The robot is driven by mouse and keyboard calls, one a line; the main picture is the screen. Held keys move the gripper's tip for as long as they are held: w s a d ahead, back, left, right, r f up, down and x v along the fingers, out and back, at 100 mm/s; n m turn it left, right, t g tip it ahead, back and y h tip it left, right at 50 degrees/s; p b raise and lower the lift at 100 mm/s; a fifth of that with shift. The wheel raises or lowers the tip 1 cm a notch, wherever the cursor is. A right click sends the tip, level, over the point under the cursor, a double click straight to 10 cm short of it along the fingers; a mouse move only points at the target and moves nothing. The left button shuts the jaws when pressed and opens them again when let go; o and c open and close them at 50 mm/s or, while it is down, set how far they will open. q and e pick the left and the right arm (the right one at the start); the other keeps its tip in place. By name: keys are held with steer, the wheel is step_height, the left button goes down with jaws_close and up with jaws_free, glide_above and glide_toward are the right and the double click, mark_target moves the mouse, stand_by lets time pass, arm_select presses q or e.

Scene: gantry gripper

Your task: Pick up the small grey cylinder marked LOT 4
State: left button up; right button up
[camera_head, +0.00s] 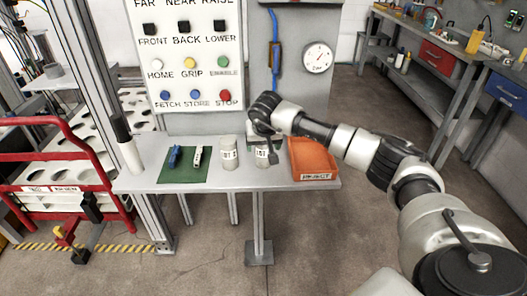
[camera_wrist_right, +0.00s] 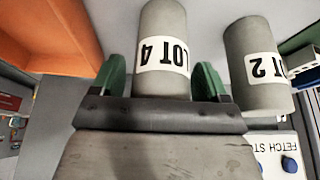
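The grey cylinder marked LOT 4 (camera_wrist_right: 162,60) stands between the two green fingers of my right gripper (camera_wrist_right: 160,82) in the right wrist view. A narrow gap shows beside the left finger, so the fingers look open around it. In the head view the same cylinder (camera_head: 262,158) stands on the grey table, its top partly hidden by my right gripper (camera_head: 265,140). A second grey cylinder, marked LOT 2 (camera_wrist_right: 258,65), stands close beside it; it also shows in the head view (camera_head: 229,153). My left gripper is not visible.
An orange REJECT tray (camera_head: 313,160) stands just right of the LOT 4 cylinder. A green mat (camera_head: 184,173) with a blue and a white item lies to the left. A button panel (camera_head: 190,60) rises behind the table (camera_head: 230,182). A red-railed cart (camera_head: 70,160) is at left.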

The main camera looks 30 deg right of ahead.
steer(key=c, duration=1.1)
steer(key=shift+r, duration=0.15)
